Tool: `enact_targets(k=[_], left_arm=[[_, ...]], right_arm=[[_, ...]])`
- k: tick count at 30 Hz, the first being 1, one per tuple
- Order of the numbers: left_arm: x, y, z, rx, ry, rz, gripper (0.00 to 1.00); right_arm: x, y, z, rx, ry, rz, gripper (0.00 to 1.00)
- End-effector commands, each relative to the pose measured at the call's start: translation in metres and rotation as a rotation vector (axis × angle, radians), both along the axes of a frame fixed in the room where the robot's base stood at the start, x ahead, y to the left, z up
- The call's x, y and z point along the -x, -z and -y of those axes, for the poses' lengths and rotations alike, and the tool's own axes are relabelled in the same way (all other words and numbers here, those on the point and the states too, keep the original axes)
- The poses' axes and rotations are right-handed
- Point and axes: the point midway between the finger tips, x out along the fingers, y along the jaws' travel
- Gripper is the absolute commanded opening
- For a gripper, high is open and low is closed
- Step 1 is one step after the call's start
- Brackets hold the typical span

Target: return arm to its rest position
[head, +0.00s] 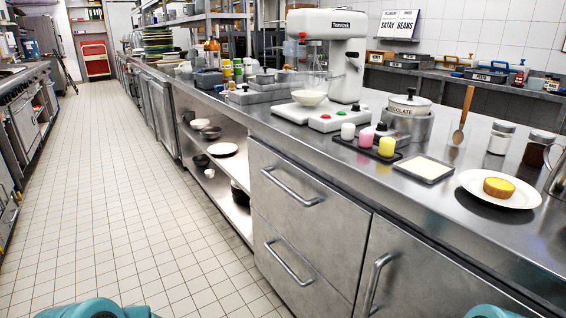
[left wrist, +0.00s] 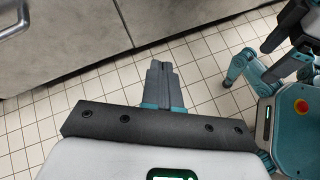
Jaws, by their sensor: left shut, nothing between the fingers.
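My left gripper (left wrist: 163,84) shows in the left wrist view, with its two dark fingers closed together and nothing between them. It is over the tiled floor, apart from the steel cabinet fronts. In the head view neither gripper shows; only teal parts of my own body reach in at the bottom edge. My right gripper is not seen in either view.
A steel counter (head: 455,165) with drawers (head: 300,195) runs along the right. The tiled floor (head: 120,200) is clear.

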Motion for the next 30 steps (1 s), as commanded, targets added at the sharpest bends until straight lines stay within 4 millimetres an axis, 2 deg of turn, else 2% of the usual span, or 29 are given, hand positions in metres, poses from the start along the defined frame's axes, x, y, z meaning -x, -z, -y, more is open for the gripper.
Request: enact_targets(k=[1, 3, 6, 10, 13, 16, 18, 21, 26, 30], left_arm=[[0.030, 0.026, -0.015, -0.104, 0.094, -0.002, 0.00], [0.072, 0.059, -0.040, -0.258, 0.264, 0.026, 0.00], [0.124, 0.092, -0.076, -0.438, 0.529, 0.115, 0.00], [0.165, 0.110, -0.104, -0.559, 0.807, 0.271, 0.00], [0.185, 0.115, -0.112, -0.596, 0.971, 0.405, 0.00], [0.201, 0.114, -0.112, -0.603, 1.103, 0.547, 0.00], [0.210, 0.111, -0.108, -0.595, 1.177, 0.656, 0.00], [0.208, 0.072, -0.107, -0.599, 1.182, 0.671, 0.00], [0.208, 0.027, -0.107, -0.599, 1.181, 0.669, 0.00], [0.207, -0.023, -0.107, -0.598, 1.180, 0.667, 0.00]], right_arm=[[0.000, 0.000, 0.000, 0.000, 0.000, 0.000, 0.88], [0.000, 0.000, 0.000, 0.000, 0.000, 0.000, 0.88], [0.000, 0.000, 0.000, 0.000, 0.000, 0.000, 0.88], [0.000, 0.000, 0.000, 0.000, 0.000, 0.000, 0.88], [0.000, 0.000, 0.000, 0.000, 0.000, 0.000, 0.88], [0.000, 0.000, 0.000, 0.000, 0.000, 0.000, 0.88], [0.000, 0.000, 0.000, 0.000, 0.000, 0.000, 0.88], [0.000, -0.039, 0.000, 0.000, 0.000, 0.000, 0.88], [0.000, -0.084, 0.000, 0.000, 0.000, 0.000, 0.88], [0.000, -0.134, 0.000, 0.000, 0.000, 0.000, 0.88]])
